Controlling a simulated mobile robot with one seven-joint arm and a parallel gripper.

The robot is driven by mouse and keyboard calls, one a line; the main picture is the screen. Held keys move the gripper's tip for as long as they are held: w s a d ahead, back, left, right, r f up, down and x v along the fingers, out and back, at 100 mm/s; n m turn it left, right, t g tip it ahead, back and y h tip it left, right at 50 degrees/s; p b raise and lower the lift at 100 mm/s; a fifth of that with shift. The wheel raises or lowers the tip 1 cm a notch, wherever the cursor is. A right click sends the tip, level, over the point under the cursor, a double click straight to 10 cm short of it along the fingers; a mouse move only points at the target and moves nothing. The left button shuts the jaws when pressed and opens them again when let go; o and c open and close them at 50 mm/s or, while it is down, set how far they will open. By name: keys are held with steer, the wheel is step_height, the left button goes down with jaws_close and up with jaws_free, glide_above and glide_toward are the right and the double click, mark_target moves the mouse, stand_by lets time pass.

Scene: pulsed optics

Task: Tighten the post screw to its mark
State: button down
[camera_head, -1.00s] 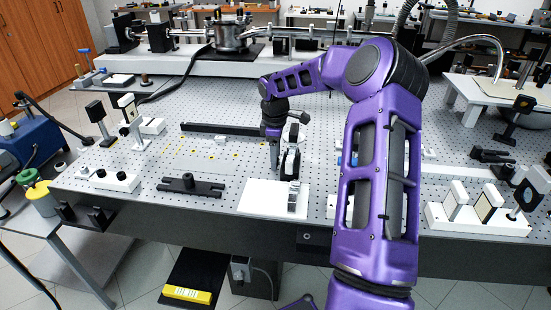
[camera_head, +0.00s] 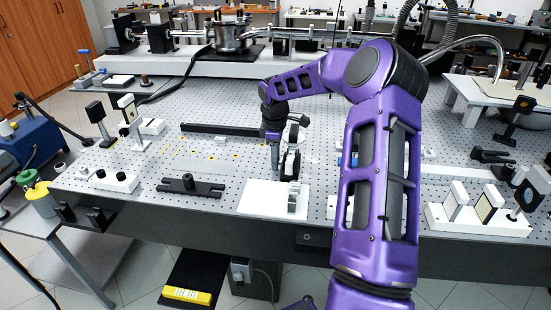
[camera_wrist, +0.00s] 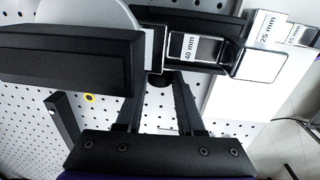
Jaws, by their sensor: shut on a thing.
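In the wrist view, my gripper (camera_wrist: 159,92) has its two black fingers close together, pointing up the picture. A small dark round knob (camera_wrist: 158,82) shows between the fingertips, and they are shut on it. It looks like the post screw, but most of it is hidden and no mark is readable. A black block (camera_wrist: 70,62) and a pale disc (camera_wrist: 85,14) are just beyond it. A black holder with a "40 mm" label (camera_wrist: 189,47) is right of the fingertips. In the head view, my gripper (camera_head: 276,168) is low over the perforated table, behind a white plate.
The white plate (camera_head: 262,198) bears small grey upright pieces (camera_head: 292,205) at the table's front edge. A black slotted bar (camera_head: 190,187) lies to its left. A long black rail (camera_head: 222,130) lies behind. Mounted optics stand on a white base (camera_head: 470,218) at the right.

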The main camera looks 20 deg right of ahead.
steer(key=shift+s+a+f+t+h+b, duration=0.1)
steer(key=shift+f+t+h+b, duration=0.15)
steer(key=shift+t+h+b, duration=1.15)
steer(key=shift+a+r+y+b, duration=0.15)
steer(key=shift+y+b, duration=0.35)
steer(key=shift+b, duration=0.65)
steer(key=shift+r, duration=0.1)
steer(key=c, duration=0.5)
jaws_free()
steer(key=shift+s, duration=0.1)
steer(key=p+v, duration=0.3)
steer(key=v, duration=1.4)
steer(key=shift+r, duration=0.25)
steer(key=shift+c, duration=0.2)
